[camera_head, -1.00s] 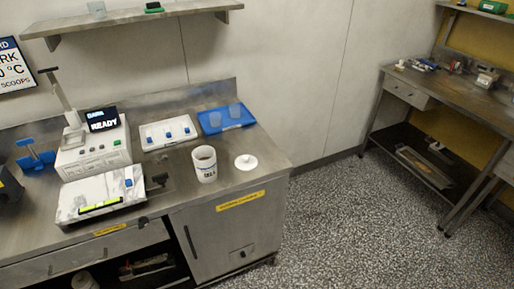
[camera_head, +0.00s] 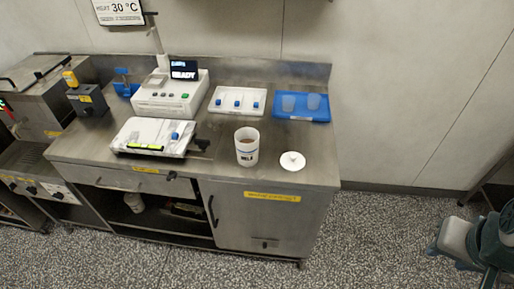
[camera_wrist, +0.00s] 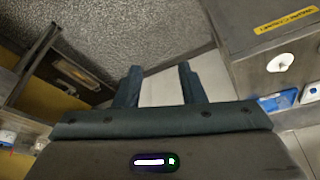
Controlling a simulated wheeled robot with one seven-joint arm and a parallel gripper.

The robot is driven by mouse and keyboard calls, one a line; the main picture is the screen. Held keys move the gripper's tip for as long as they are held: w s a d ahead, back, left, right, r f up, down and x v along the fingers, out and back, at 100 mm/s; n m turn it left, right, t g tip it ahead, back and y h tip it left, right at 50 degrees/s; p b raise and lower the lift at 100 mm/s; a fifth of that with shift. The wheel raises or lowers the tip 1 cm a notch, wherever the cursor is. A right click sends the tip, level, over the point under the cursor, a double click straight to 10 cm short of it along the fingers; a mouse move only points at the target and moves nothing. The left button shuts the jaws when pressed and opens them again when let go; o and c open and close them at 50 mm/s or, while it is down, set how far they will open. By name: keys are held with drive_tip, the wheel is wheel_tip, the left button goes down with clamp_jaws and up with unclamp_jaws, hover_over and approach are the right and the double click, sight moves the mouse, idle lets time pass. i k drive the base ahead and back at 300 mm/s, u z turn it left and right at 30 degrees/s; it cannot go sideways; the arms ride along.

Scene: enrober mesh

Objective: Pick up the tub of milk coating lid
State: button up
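The white lid (camera_head: 292,161), round with a small knob, lies on the steel counter at its right part. In the wrist view the lid (camera_wrist: 281,62) seems to show as a small white disc at the right. My gripper (camera_wrist: 158,72) is open, with two dark fingers apart and nothing between them. It points past the floor, away from the lid. In the head view part of my arm shows at the lower right, clear of the counter.
Speckled floor (camera_head: 380,240) is free at the right.

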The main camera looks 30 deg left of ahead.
sight(291, 162)
drive_tip(key=u, duration=0.8)
drive_tip(key=i, duration=0.85)
drive_tip(key=u, duration=0.7)
